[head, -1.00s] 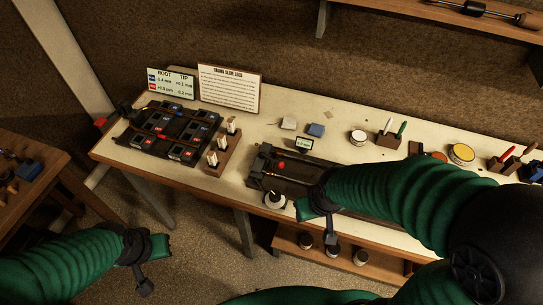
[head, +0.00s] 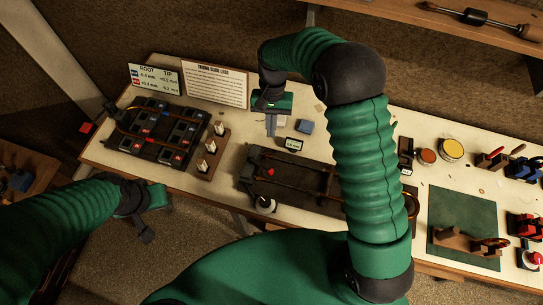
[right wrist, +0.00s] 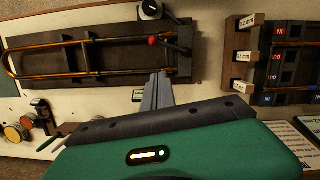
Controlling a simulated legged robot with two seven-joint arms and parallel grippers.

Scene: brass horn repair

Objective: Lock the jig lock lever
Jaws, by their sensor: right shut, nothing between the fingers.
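The jig (head: 300,182) is a dark board on the bench with a long brass slide on it; the right wrist view shows it too (right wrist: 110,58). The lock lever's red ball knob (head: 270,172) is at the jig's left end. In the right wrist view the red knob (right wrist: 153,41) is just beyond my fingertips. My right gripper (head: 271,131) is shut and empty, pointing down behind the jig's left end; its fingers (right wrist: 160,76) appear apart from the knob. My left gripper (head: 148,225) hangs before the bench's front edge, away from the jig; its jaw gap is unclear.
A wooden block with white pegs (head: 207,155) and a dark tray of modules (head: 155,130) stand left of the jig. A white round item with a black knob (head: 265,205) is at its front.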

